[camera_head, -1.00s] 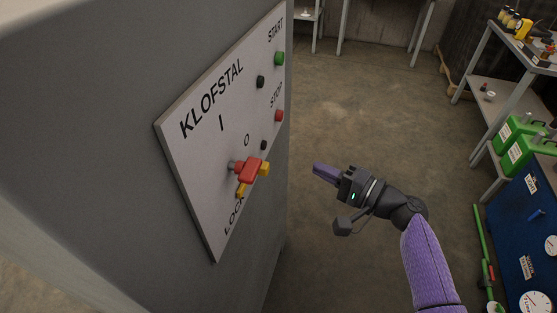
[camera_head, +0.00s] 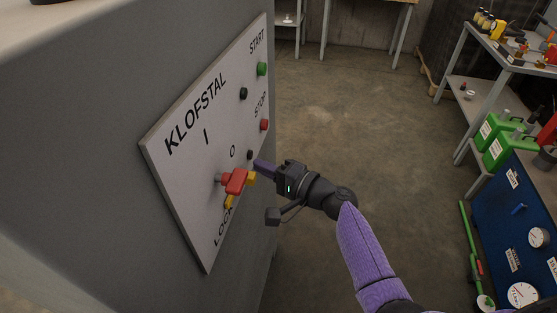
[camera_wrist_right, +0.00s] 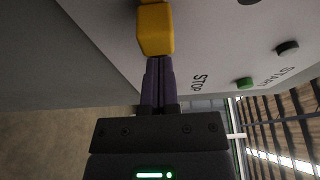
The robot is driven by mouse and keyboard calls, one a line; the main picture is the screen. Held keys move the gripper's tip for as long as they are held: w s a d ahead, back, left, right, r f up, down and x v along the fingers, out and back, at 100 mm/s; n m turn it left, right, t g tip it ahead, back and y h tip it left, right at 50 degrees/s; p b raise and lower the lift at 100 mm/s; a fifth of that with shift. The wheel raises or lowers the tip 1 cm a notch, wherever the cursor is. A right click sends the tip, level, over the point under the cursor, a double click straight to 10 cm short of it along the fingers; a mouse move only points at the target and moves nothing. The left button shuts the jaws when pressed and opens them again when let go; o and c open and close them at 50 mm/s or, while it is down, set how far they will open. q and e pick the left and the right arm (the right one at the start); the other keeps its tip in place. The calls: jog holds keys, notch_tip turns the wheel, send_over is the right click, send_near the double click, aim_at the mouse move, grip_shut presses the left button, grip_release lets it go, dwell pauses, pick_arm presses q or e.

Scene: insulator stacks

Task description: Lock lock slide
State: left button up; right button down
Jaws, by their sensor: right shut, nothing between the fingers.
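The lock slide is a yellow piece (camera_head: 229,201) at the lower end of the red switch handle (camera_head: 236,181), near the word LOCK on the white KLOFSTAL panel (camera_head: 180,185). My left gripper is not in view.
The panel is on a grey cabinet (camera_head: 90,120), with a green button (camera_head: 262,69) and a red button (camera_head: 264,125) above. Open floor lies to the right. A shelf (camera_head: 480,90), green canisters (camera_head: 497,146) and a blue unit (camera_head: 520,205) stand farther right.

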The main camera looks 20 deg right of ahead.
aim_at(252, 185)
jog(key=shift+s+a+r, duration=0.15)
jog(key=shift+s+a, duration=0.1)
jog(key=shift+s, duration=0.25)
jog(key=shift+s+a, duration=0.15)
jog(key=s+a, duration=0.1)
jog(key=s+a+p, duration=0.1)
jog(key=s, duration=0.1)
jog(key=shift+w, duration=0.1)
jog(key=shift+f, duration=0.2)
